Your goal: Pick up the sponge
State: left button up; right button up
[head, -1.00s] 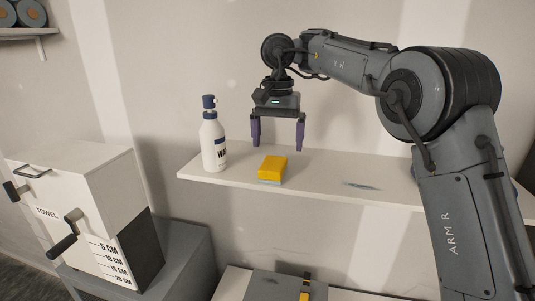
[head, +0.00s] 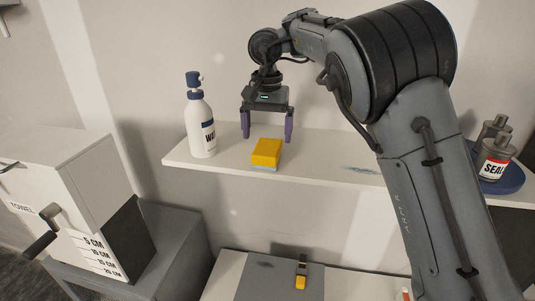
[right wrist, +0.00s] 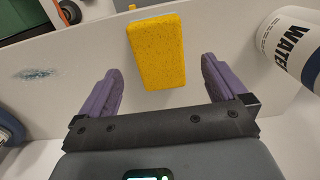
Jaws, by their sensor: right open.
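The sponge (head: 266,153) is a yellow block with a pale underside, lying on the white shelf (head: 325,166). In the right wrist view the yellow sponge (right wrist: 157,52) lies ahead of and between the two purple fingers, not touching either. My right gripper (head: 267,140) is open and empty, pointing down just above and behind the sponge. It also shows in the right wrist view (right wrist: 161,84), fingers wide apart. My left gripper is not in the head view.
A white water bottle (head: 200,125) stands left of the sponge, close to the gripper. Grey canisters labelled SEAL (head: 495,160) stand on a blue round base at the shelf's right. A towel box (head: 75,195) stands at left. The shelf between sponge and canisters is largely clear.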

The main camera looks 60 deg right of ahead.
aim_at(268, 147)
jog(key=shift+d+f, duration=0.1)
jog(key=shift+f, duration=2.45)
jog(key=shift+c, duration=0.3)
jog(key=c, duration=1)
